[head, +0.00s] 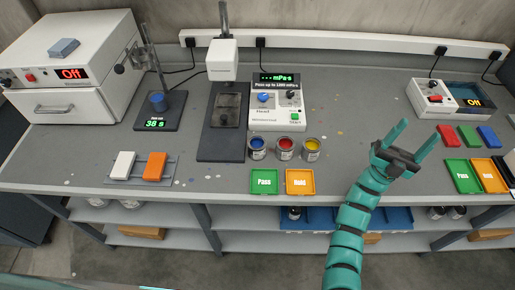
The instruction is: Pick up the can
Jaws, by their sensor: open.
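Three open paint cans stand in a row on the grey bench, in front of the viscometer panel. The left one is the blue can (257,148), the middle one the red can (285,149), the right one the yellow can (311,149). All three are upright. My gripper (413,139) is to the right of the cans, over the bench. Its two teal fingers are spread apart with nothing between them, and it is clear of the cans.
Green Pass tray (264,190) and orange Hold tray (300,191) lie in front of the cans. The viscometer panel (276,105) and its stand (222,125) are behind. An oven (75,70) fills the left back. Bare bench (365,105) lies right of the panel.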

